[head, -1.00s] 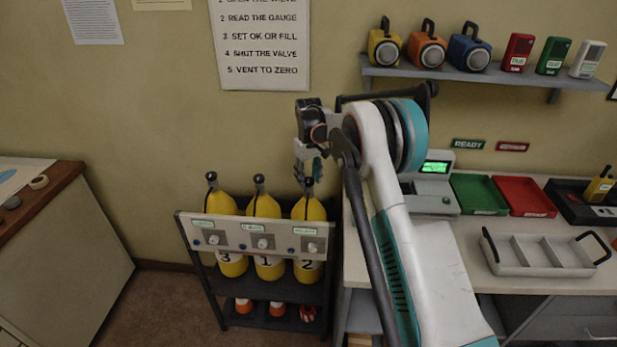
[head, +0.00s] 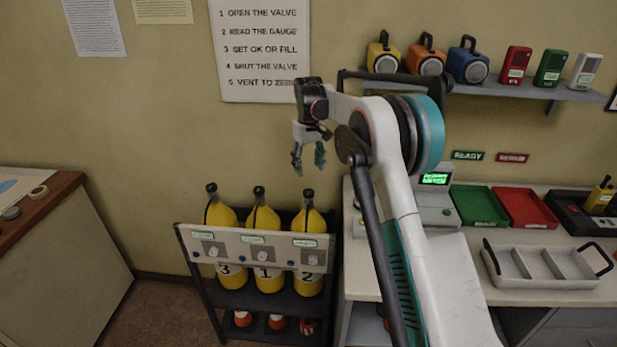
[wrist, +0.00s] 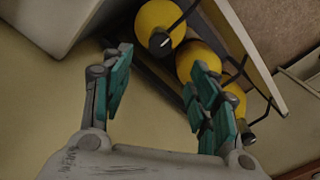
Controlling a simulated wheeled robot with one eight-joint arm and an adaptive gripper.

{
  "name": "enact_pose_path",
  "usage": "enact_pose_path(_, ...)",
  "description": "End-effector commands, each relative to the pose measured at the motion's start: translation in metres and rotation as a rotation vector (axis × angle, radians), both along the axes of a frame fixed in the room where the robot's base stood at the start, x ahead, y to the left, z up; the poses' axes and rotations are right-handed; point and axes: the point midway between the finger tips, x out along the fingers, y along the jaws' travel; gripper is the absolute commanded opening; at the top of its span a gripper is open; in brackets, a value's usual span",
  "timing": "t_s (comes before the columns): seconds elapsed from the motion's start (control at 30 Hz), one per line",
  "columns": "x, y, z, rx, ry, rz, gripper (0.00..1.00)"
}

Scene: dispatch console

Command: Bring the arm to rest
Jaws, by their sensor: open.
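My gripper (head: 309,158) hangs in the air above the right end of the cylinder rack, in front of the wall. Its fingers point down, are spread apart and hold nothing. In the wrist view the open fingers (wrist: 160,100) show teal pads with an empty gap between them. My arm is bent, with its elbow at the right of the gripper and its lower link coming down over the counter. Below are yellow cylinders marked 3 (head: 221,215), 1 (head: 263,219) and 2 (head: 309,222), upright in the rack (head: 247,248). The gripper is apart from them.
At right, a counter (head: 465,270) bears a grey divided tray (head: 545,282), green (head: 478,207) and red (head: 527,207) trays, and a device with a lit screen (head: 434,180). A shelf (head: 520,90) holds lamps and radios. A wooden-topped cabinet (head: 55,195) stands at left.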

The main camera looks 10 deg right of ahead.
Motion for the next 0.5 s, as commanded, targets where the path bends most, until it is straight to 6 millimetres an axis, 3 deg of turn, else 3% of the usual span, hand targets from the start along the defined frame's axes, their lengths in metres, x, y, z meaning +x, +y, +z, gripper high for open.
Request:
enact_pose_path(0.2, 0.0, 0.0, 0.018, 0.0, 0.0, 0.0, 0.54)
enact_pose_path(0.5, 0.0, 0.0, 0.02, 0.0, 0.0, 0.0, 0.54)
